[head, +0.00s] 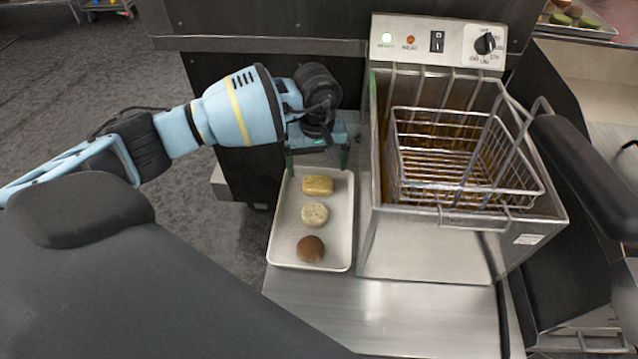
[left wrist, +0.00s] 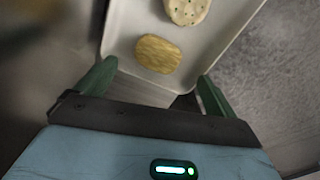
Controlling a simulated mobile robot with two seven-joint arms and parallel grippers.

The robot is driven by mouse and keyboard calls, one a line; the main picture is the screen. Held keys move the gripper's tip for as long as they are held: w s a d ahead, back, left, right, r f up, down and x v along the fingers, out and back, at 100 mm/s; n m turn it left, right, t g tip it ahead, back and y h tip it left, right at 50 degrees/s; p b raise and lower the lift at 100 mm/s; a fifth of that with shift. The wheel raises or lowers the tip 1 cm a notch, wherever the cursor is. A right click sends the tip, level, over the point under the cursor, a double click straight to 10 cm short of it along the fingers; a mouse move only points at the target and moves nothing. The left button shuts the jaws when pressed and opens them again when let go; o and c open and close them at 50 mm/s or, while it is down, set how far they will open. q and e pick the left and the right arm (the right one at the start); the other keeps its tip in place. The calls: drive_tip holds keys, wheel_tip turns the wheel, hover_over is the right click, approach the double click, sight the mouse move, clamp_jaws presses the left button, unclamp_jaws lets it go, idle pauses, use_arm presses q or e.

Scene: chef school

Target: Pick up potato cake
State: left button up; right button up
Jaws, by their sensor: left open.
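A white tray (head: 333,220) holds three food pieces in a row. The farthest is a golden-yellow, roughly rectangular cake (head: 317,185), which looks most like the potato cake. A pale speckled round piece (head: 314,214) lies in the middle, and a brown round piece (head: 310,249) is nearest. My left gripper (head: 317,163) is open and empty over the tray's far end, just beyond the yellow cake. In the left wrist view, the yellow cake (left wrist: 158,54) lies ahead of the gap between the open fingers (left wrist: 155,88), with the speckled piece (left wrist: 186,12) beyond it.
A steel fryer (head: 430,245) with a wire basket (head: 465,165) stands right beside the tray, close to the gripper's right side. Bare steel counter (head: 420,315) lies in front. A tray with more food (head: 575,18) shows at the top right.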

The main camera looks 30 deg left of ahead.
sight(318, 183)
use_arm(q)
drive_tip(key=shift+w+d+f, duration=0.1)
drive_tip(key=shift+d+f, duration=0.05)
drive_tip(key=shift+f, duration=2.85)
drive_tip(key=c, duration=1.1)
drive_tip(key=shift+o, duration=0.2)
wheel_tip(318, 183, up, 10)
